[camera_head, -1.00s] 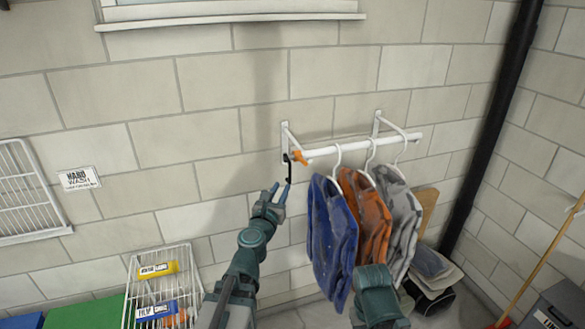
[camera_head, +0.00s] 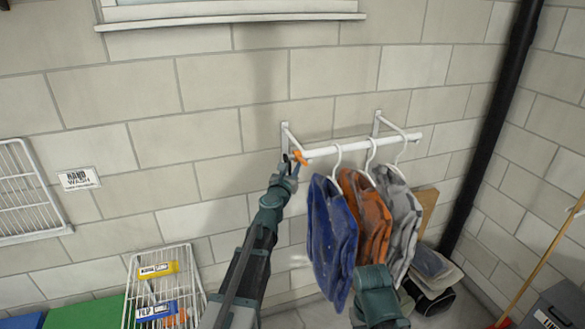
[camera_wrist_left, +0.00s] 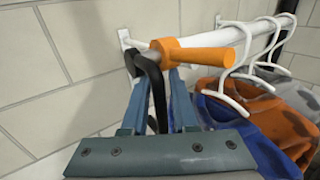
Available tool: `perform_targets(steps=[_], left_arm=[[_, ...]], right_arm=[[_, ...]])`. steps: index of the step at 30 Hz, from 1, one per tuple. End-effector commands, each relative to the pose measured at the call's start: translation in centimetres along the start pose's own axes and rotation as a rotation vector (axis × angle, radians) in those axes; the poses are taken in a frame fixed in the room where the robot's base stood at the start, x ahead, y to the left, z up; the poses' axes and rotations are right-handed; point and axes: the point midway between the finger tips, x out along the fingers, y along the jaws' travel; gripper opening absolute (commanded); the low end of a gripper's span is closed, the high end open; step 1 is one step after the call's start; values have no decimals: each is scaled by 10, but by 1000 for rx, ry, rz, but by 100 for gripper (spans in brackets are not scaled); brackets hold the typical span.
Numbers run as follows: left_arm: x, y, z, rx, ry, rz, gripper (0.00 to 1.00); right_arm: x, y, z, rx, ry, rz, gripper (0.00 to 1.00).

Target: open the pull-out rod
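The pull-out rod (camera_head: 352,147) is a white bar on white wall brackets. An orange piece (camera_head: 298,158) sits at its left end. In the left wrist view this orange collar and stub (camera_wrist_left: 205,57) are at the top, with a black hook (camera_wrist_left: 157,92) hanging beside them. My left gripper (camera_head: 287,166) is at this left end, just below the orange piece. In the left wrist view its blue fingers (camera_wrist_left: 158,82) are apart, with the black hook between them. The right fingertip is close under the orange collar; I cannot tell if they touch. Only a teal part of my right arm shows.
Blue (camera_head: 331,235), orange (camera_head: 366,212) and grey (camera_head: 402,222) garments hang on white hangers just right of my left gripper. A black pipe (camera_head: 490,130) runs down the corner. A wire rack (camera_head: 165,290) stands lower left.

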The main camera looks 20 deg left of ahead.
Motion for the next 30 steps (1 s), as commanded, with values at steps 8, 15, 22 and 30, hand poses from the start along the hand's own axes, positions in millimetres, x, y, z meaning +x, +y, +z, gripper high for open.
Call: perform_targets(steps=[8, 15, 22, 30], left_arm=[[-1, 0, 0, 0, 0, 0, 6], [-1, 0, 0, 0, 0, 0, 0], [-1, 0, 0, 0, 0, 0, 0], [-1, 0, 0, 0, 0, 0, 0]], right_arm=[[0, 0, 0, 0, 0, 0, 50], [0, 0, 0, 0, 0, 0, 50], [0, 0, 0, 0, 0, 0, 50], [0, 0, 0, 0, 0, 0, 50]])
